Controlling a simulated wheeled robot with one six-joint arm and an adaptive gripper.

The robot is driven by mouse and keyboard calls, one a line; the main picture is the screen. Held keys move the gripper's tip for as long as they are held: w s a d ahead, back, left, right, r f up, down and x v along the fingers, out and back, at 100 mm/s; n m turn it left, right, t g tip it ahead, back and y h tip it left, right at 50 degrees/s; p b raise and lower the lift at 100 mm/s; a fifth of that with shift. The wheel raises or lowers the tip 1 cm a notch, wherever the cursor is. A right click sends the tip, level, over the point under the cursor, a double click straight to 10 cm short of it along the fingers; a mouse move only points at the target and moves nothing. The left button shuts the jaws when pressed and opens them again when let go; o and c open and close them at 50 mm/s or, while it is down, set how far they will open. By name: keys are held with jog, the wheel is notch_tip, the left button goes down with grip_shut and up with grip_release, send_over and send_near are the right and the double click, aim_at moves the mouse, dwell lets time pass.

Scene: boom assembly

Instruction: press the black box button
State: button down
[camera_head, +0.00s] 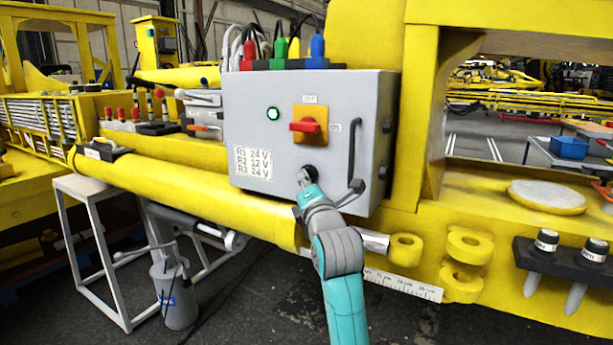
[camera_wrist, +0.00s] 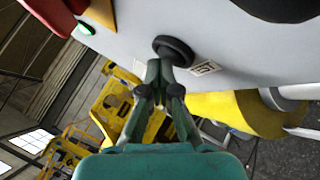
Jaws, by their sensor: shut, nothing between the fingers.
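The grey control box (camera_head: 345,95) has a round black button low on its front face. In the wrist view the black button (camera_wrist: 174,50) shows clearly, just beyond my fingertips. My gripper (camera_wrist: 165,75) is shut and empty, with its tips at the lower edge of the button as seen there. In the head view my gripper (camera_head: 307,180) covers part of the button. I cannot tell whether the tips touch it.
On the box are a red rotary switch (camera_head: 305,126) on a yellow plate, a lit green lamp (camera_head: 273,114) and a black handle (camera_head: 355,150) at right. A yellow cylinder (camera_head: 185,190) runs below the box.

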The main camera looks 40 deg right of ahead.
jog(key=shift+s+a, duration=0.35)
jog(key=shift+a, duration=0.5)
jog(key=shift+s+a, duration=0.3)
jog(key=shift+a, duration=0.5)
jog(key=shift+s+a, duration=0.25)
jog(key=shift+a, duration=0.5)
jog(key=shift+s+a, duration=0.3)
jog(key=shift+a, duration=0.5)
jog(key=shift+f, duration=0.1)
